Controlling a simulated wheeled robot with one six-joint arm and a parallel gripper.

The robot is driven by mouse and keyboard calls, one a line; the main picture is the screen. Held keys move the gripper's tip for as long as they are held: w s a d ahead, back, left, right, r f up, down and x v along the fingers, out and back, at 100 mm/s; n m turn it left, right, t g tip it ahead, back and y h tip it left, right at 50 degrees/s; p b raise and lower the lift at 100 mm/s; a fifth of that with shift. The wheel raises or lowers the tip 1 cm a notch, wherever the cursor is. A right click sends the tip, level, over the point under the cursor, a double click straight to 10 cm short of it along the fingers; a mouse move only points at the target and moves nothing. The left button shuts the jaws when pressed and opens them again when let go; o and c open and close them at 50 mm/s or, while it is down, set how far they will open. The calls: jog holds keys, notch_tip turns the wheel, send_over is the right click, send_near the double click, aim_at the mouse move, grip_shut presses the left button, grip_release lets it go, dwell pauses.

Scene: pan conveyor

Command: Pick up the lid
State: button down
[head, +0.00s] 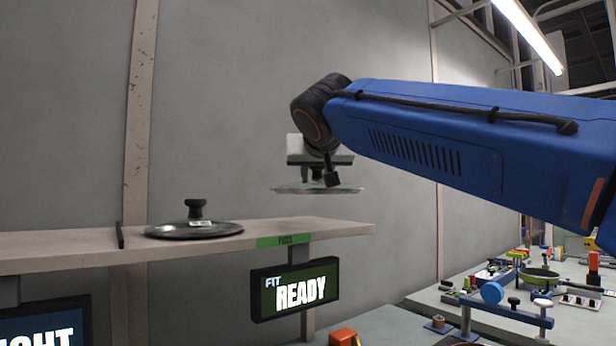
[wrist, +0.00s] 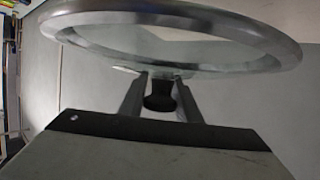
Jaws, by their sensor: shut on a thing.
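A round lid (head: 300,189) with a metal rim hangs level in the air beneath my gripper (head: 315,174), clear of the shelf. In the wrist view the lid's rim (wrist: 262,55) fills the top, and its dark knob (wrist: 160,103) sits between the two fingers of my gripper (wrist: 161,86), which is shut on it. A second lid (head: 170,232), dark, with a black knob and a small white label, lies flat on the shelf to the left.
The shelf (head: 75,255) has a dark upright divider (head: 120,235) and a green strip (head: 284,240) on its front edge. Below hangs a sign (head: 295,289) reading "FIT READY". A cluttered bench (head: 400,325) with a pan (head: 538,274) stands at lower right.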

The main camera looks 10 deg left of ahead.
jog(key=s+d, duration=0.9)
jog(key=d, duration=0.1)
jog(key=shift+d, duration=0.15)
jog(key=shift+s, duration=0.1)
